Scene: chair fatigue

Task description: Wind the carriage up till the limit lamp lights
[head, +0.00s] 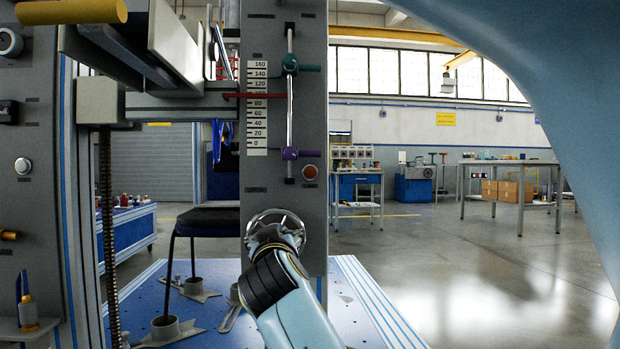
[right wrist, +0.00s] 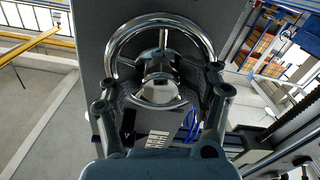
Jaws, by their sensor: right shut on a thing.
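The chrome handwheel (head: 291,222) sits low on the grey column panel. My right gripper (head: 273,238) is shut on it; the right wrist view shows its fingers (right wrist: 165,95) on either side of the wheel's hub. The grey carriage (head: 180,108) is at the upper left, with a red pointer (head: 250,95) at about 100 on the white scale (head: 257,125). A teal stop (head: 290,64) sits above pointer height on a vertical rod and a purple stop (head: 290,153) below. The limit lamp (head: 310,172) is a dull reddish-brown dome and looks unlit. My left gripper is out of view.
A dark chair (head: 205,217) stands on the blue base plate (head: 220,335) behind the column, among clamp feet. A threaded screw (head: 106,230) runs down at left. A side panel (head: 22,165) carries knobs and buttons. Workbenches stand far back; the floor at right is clear.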

